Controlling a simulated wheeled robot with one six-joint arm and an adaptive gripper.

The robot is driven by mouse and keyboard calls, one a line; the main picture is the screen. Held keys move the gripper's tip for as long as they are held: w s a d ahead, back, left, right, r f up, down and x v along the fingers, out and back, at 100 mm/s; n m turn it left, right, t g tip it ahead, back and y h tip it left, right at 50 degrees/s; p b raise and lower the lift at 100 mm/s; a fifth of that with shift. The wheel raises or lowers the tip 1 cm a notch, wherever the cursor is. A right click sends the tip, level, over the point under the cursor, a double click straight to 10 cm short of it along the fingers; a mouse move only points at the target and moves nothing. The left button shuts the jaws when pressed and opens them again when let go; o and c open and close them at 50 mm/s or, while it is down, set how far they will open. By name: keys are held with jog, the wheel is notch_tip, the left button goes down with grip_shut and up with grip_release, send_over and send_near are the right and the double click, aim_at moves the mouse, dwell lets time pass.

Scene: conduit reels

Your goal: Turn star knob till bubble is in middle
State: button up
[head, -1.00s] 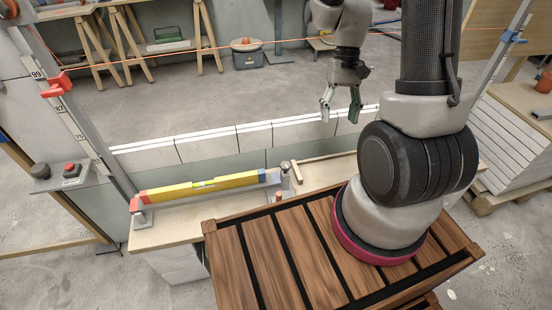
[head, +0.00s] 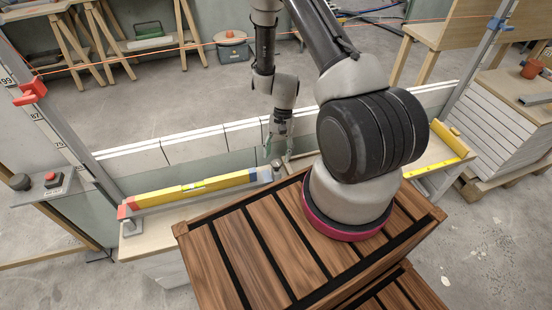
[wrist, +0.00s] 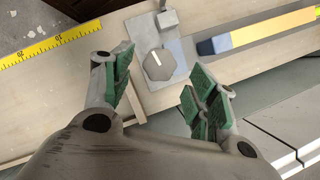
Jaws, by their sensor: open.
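The yellow spirit level (head: 225,180) lies on a grey rail on the wooden bench, with a small green vial near its middle; the bubble is too small to read. Its blue end (wrist: 214,46) shows in the wrist view. The knob (wrist: 158,65) is a grey, many-sided disc with a white mark, on a metal plate beyond the level's blue end. My gripper (wrist: 158,82) is open and empty, its green-padded fingers on either side of the knob in the wrist view. In the head view my gripper (head: 277,146) is just above that end; contact cannot be told.
A grey block (wrist: 167,20) stands on the plate beside the knob. A yellow tape scale (head: 438,168) runs along the bench's right part. White-topped blocks (head: 195,142) line the far side of the bench.

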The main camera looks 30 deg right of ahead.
aim_at(277, 166)
jog(key=shift+x, duration=1.35)
jog(key=c, duration=1)
jog(key=shift+m, duration=0.4)
jog(key=m+t, duration=0.1)
jog(key=m, duration=0.1)
jog(key=m+t+y, duration=0.1)
jog(key=m, duration=0.2)
jog(key=shift+s+d+m, duration=0.15)
jog(key=shift+s+m, duration=0.05)
jog(key=shift+m, duration=0.1)
jog(key=m+t, duration=0.1)
jog(key=m, duration=0.1)
jog(key=m+t, duration=0.1)
jog(key=m, duration=0.2)
jog(key=shift+s, duration=0.2)
jog(key=shift+m, duration=0.3)
